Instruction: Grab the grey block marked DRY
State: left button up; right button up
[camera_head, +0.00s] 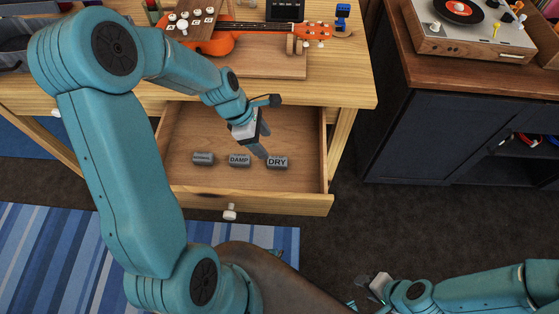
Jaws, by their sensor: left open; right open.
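The grey block marked DRY (277,162) lies in the open wooden drawer (250,200), toward its right front. A grey block marked DAMP (238,160) lies to its left, and another small grey block (203,158) lies further left; I cannot read any marking on it. My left gripper (262,146) is open and reaches down into the drawer, with its fingertips just above and left of the DRY block. I cannot tell whether they touch it. My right gripper (366,290) is open and empty, low over the floor at the bottom right.
An orange ukulele (225,44) lies on a board on the table (345,85) above the drawer. A dark cabinet (430,130) with a record player (465,28) stands at the right. The drawer's walls surround the blocks. The drawer floor behind them is bare.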

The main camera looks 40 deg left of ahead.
aim_at(276, 161)
pick_arm(q)
jog(key=x, duration=0.4)
jog(key=b+x, duration=0.1)
jog(key=x, duration=0.3)
jog(key=shift+s+d+f, duration=0.1)
jog(key=shift+s+f, duration=0.1)
jog(key=shift+f, duration=0.05)
jog(key=shift+w+d+f, duration=0.15)
jog(key=shift+w+f, duration=0.05)
jog(key=shift+f, duration=0.25)
jog(key=c, duration=1.1)
